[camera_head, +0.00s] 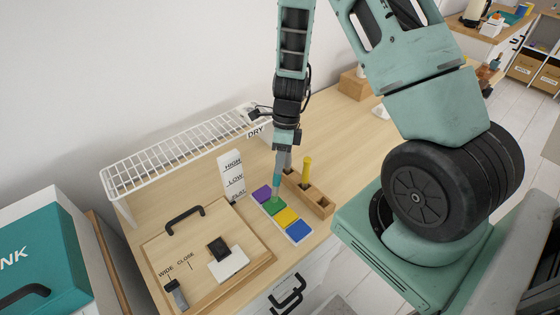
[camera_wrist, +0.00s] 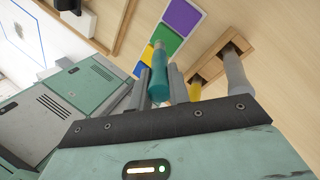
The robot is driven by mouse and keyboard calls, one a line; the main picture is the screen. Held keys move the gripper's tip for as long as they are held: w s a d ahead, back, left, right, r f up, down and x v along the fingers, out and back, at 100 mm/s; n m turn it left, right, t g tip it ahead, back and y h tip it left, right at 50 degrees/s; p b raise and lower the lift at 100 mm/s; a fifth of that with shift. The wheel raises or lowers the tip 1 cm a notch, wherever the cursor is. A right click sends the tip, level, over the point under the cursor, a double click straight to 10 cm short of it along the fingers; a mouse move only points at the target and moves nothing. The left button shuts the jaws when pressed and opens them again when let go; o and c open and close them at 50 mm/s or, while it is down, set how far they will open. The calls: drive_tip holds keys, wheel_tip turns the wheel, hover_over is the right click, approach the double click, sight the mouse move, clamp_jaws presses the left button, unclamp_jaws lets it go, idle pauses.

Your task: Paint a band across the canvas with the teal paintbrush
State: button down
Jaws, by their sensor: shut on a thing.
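My gripper (camera_head: 284,148) is shut on the teal paintbrush (camera_head: 277,183), which points down over the paint palette. The brush also shows in the wrist view (camera_wrist: 159,80), between my two fingers. Its tip is at the green pad (camera_head: 274,207); I cannot tell whether it touches. The white palette (camera_head: 296,240) also has purple (camera_head: 262,193), yellow (camera_head: 286,217) and blue (camera_head: 298,230) pads.
A wooden brush holder (camera_head: 320,205) right of the palette holds a yellow brush (camera_head: 307,170) and a grey one (camera_wrist: 236,75). A HIGH/LOW/FLAT card (camera_head: 232,178) stands behind. A white wire rack (camera_head: 180,145) runs along the wall. A teal box (camera_head: 40,255) stands left.

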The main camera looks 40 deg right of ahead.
drive_tip(key=shift+r+p, duration=2.3)
drive_tip(key=shift+r, duration=0.35)
drive_tip(key=shift+f, duration=0.15)
